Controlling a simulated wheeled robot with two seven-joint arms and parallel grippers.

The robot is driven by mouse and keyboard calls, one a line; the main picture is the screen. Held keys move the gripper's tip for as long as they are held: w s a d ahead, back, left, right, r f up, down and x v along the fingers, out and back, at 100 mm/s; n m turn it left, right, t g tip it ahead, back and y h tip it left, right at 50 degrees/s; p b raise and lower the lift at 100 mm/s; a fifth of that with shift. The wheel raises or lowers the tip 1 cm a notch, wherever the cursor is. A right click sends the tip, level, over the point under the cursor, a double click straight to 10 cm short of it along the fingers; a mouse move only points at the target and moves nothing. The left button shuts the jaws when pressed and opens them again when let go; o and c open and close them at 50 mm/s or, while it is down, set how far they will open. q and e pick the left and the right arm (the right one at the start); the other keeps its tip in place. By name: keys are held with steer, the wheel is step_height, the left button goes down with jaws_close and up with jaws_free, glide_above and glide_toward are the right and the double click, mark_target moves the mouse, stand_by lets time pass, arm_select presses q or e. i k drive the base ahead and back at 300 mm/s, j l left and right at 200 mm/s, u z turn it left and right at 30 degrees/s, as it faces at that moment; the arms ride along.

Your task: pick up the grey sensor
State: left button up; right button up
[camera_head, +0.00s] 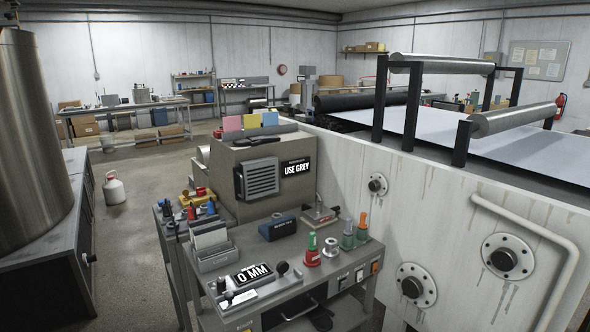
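No gripper of mine is in view. I cannot say for certain which item is the grey sensor. A small round silver-grey piece (331,250) stands on the front right of the workbench (290,255). It is between a red holder with a green top (312,252) and a grey-green holder with a green top (348,238). A similar holder with an orange top (362,228) is at the right edge. A black sign reading "USE GREY" (297,168) is on the grey-brown machine behind.
A dark blue box (277,227) and a sample rack (212,250) are on the bench. A "0 MM" display (252,274) is at its front. A large white-walled coating machine (440,210) stands at right. Open floor (140,220) lies at left, with a white canister (114,188).

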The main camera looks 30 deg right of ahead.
mark_target(348, 230)
steer(key=z, duration=1.35)
